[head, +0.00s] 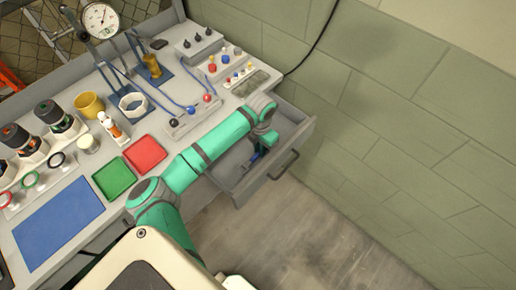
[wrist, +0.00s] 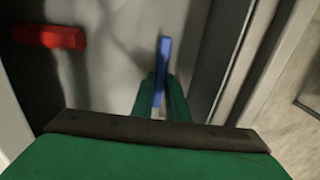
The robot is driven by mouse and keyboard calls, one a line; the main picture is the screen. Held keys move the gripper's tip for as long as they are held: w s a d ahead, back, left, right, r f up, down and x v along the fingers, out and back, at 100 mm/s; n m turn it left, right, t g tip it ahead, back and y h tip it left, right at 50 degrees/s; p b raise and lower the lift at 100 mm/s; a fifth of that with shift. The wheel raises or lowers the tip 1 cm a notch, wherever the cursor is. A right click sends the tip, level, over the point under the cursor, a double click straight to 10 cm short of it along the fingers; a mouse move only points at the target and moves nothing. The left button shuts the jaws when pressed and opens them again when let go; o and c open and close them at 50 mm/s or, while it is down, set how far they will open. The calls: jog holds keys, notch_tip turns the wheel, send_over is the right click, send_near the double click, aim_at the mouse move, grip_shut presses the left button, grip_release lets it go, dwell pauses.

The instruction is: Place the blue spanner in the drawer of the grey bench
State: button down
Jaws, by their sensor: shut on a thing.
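The blue spanner (wrist: 164,62) is gripped between the fingers of my gripper (wrist: 160,100) in the wrist view, its free end pointing up the picture. In the head view a small blue part of the spanner (head: 256,155) shows just below my gripper (head: 262,147). The drawer (head: 232,181) of the grey bench (head: 52,250) is open at the bench's right end. My gripper and the spanner are over or within the open drawer. I cannot tell whether the spanner touches the drawer floor.
A red object (wrist: 48,37) lies in the drawer, at the left of the wrist view. The drawer's front with its dark handle (head: 284,164) faces the floor side. A green tray (head: 114,178), a red tray (head: 145,154) and a blue mat (head: 58,222) lie on the bench top.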

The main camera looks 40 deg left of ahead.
jog(key=shift+f, duration=0.15)
jog(key=c, duration=1.7)
grip_release()
jog(key=shift+a, duration=0.1)
jog(key=shift+c, duration=0.2)
notch_tip(320, 180, up, 12)
jog(key=shift+r, duration=0.2)
jog(key=shift+a, duration=0.1)
